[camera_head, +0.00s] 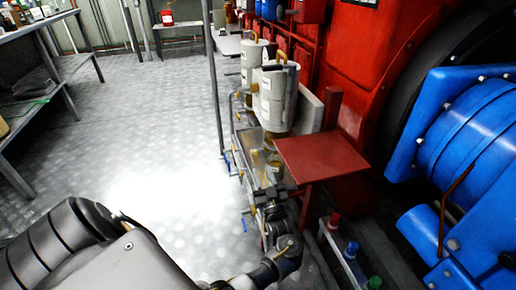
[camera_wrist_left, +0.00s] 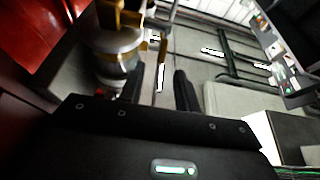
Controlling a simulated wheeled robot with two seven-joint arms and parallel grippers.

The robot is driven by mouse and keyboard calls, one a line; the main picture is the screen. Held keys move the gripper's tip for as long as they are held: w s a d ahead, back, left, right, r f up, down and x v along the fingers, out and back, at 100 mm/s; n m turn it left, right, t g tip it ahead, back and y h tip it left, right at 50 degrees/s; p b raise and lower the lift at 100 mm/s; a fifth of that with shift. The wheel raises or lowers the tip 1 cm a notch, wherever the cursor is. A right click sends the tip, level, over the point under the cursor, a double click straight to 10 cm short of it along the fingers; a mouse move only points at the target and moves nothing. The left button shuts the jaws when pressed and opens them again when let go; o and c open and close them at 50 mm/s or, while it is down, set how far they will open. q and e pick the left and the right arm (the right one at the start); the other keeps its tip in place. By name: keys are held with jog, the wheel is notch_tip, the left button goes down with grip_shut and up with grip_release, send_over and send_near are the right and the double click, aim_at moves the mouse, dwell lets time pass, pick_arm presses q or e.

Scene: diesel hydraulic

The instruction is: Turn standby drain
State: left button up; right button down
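Two white filter canisters with brass-coloured handles stand along the red engine in the head view, a nearer one (camera_head: 279,97) and a farther one (camera_head: 252,58). Small blue valve levers show low along their left side, one at the middle (camera_head: 228,162) and one nearer (camera_head: 244,222). I cannot tell which is the standby drain. My left gripper (camera_head: 264,192) is below the nearer canister, beside the pipework. A filter body with a yellow handle (camera_wrist_left: 118,48) is close to the left finger. My right gripper is not in view.
A red plate (camera_head: 322,157) juts out right of the gripper. The blue machine housing (camera_head: 470,135) is at the right. Metal shelving (camera_head: 40,30) stands at the far left. The metal floor (camera_head: 140,120) between is clear.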

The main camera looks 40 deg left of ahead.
aim_at(255, 150)
pick_arm(q)
jog(key=x, duration=1.1)
jog(key=shift+s+a+f, duration=0.1)
jog(key=shift+s+f, duration=0.05)
jog(key=shift+s, duration=0.05)
grip_shut()
